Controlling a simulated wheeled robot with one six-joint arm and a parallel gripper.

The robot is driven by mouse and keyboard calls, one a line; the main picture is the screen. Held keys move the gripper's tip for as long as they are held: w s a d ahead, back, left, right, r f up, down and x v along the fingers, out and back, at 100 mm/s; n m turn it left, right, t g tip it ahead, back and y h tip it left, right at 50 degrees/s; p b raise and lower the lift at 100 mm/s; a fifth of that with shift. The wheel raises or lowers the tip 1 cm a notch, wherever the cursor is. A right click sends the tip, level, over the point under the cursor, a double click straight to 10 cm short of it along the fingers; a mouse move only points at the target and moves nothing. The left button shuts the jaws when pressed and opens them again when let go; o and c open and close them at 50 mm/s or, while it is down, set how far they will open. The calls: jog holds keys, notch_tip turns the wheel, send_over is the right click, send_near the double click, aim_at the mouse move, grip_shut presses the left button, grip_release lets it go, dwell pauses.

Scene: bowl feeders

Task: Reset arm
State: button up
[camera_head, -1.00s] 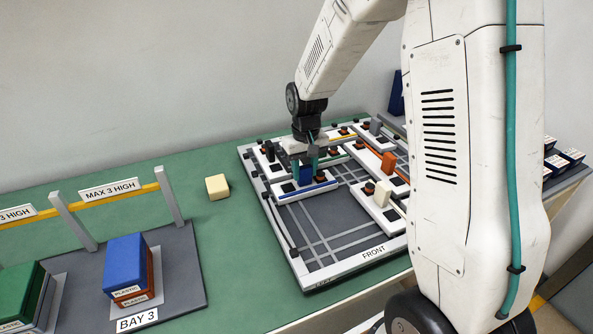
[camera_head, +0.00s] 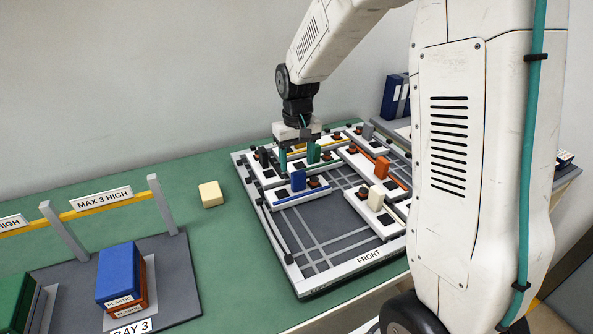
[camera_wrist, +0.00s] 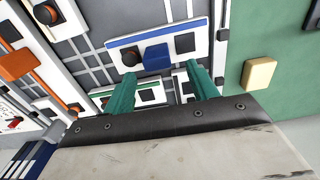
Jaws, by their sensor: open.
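My gripper (camera_head: 299,158) is above the far left part of the grey board (camera_head: 315,226) marked FRONT. Its two teal fingers also show in the wrist view (camera_wrist: 162,88), apart with nothing held between them. A blue block (camera_head: 298,181) stands on a white strip of the board, just in front of the fingers; in the wrist view the blue block (camera_wrist: 157,59) lies beyond the fingertips, apart from them.
Orange (camera_head: 381,167) and cream (camera_head: 376,198) blocks stand on the board. A loose cream block (camera_head: 211,194) lies on the green table left of it. Blue binders (camera_head: 396,95) stand at the back right.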

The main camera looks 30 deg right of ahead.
jog(key=shift+r, duration=1.15)
jog(key=s+a+r, duration=0.1)
jog(key=s+r, duration=0.2)
jog(key=s, duration=0.7)
jog(key=s+a+r+t, duration=0.1)
jog(key=s+r, duration=0.3)
jog(key=s, duration=0.6)
jog(key=s+a+r, duration=0.2)
jog(key=s+r, duration=0.2)
jog(key=s, duration=0.6)
jog(key=shift+s+a+n, duration=0.15)
jog(key=shift+n, duration=0.15)
